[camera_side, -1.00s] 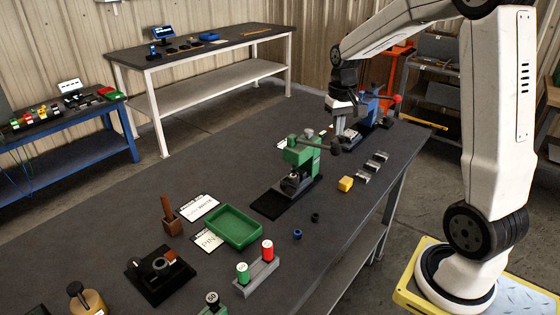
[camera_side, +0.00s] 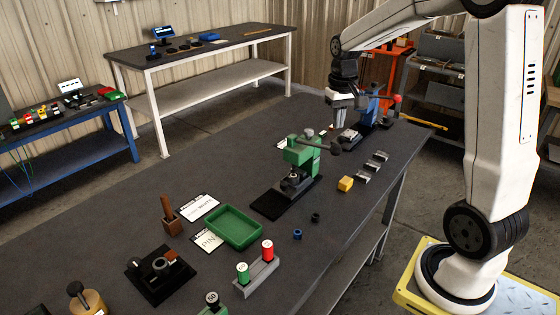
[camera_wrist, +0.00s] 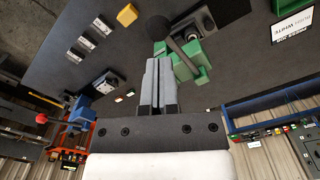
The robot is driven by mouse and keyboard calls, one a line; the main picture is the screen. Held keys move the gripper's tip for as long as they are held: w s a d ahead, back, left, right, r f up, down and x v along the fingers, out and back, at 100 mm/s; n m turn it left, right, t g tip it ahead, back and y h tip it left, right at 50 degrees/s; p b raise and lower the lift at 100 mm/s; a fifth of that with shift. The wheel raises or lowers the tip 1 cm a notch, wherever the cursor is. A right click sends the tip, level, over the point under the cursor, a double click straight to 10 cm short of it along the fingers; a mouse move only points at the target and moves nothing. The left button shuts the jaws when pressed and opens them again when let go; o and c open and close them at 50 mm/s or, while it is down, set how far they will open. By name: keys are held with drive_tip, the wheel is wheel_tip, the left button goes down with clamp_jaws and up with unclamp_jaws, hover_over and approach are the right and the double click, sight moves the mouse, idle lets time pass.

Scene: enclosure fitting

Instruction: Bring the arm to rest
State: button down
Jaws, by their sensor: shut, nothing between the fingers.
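My gripper (camera_side: 337,119) is above the far part of the dark table (camera_side: 90,229), between the green press (camera_side: 303,153) and the blue press (camera_side: 371,105). Its fingers (camera_wrist: 158,87) point away from the camera in the wrist view, close together with nothing between them. The green press (camera_wrist: 190,62) shows just past the fingertips there. A grey metal block (camera_side: 350,134) sits on the table near the blue press, right of my fingers; it also shows in the wrist view (camera_wrist: 108,82).
A yellow block (camera_side: 346,183) and several small metal parts (camera_side: 371,167) lie near the right edge. A green tray (camera_side: 234,228), a red-and-green pin holder (camera_side: 257,275) and a black fixture (camera_side: 160,276) stand nearer. The table's far left is clear.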

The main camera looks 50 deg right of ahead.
drive_tip(key=s+a+f+n+t, duration=0.1)
drive_tip(key=s+a+f+n, duration=0.2)
drive_tip(key=a, duration=0.6)
drive_tip(key=s+a+f+n+t, duration=0.1)
drive_tip(key=s+a+f+n, duration=0.2)
drive_tip(key=a+f, duration=0.4)
drive_tip(key=s+a, duration=0.1)
drive_tip(key=a, duration=0.2)
drive_tip(key=shift+s+a+f+t, duration=0.15)
drive_tip(key=shift+s+f+t, duration=0.15)
drive_tip(key=shift+f, duration=0.1)
